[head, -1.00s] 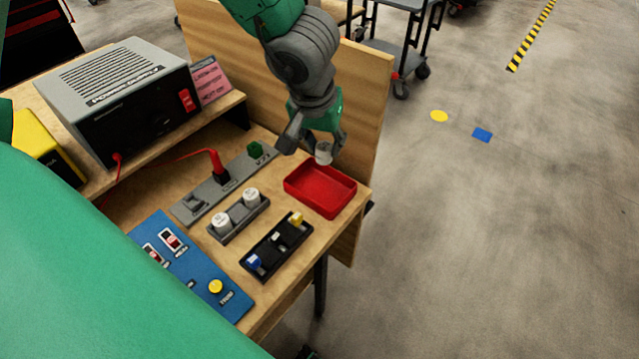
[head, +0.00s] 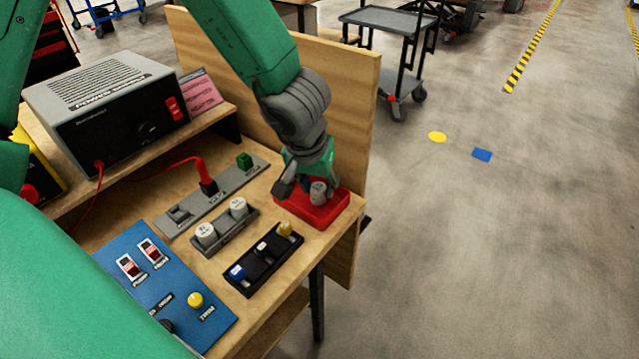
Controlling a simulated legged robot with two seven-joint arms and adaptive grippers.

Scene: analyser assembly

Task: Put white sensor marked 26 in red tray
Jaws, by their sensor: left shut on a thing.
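The red tray (head: 318,223) stands at the right end of the wooden bench. My left gripper (head: 312,186) reaches down over the tray from above. It is shut on a small white cylindrical sensor (head: 318,194), held low at the tray, within its outline. I cannot tell whether the sensor touches the tray floor, and its marking is too small to read. Part of the tray is hidden behind the gripper. Two other white sensors (head: 206,233) (head: 238,206) stand upright in a grey holder (head: 226,232) left of the tray. My right gripper is not in view.
A black holder (head: 262,272) with blue, white and yellow parts lies in front of the tray. A grey strip (head: 226,185) with a red plug and green piece runs behind. A blue switch panel (head: 150,285) and power supply (head: 105,95) are at left. A wooden panel (head: 345,100) backs the bench.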

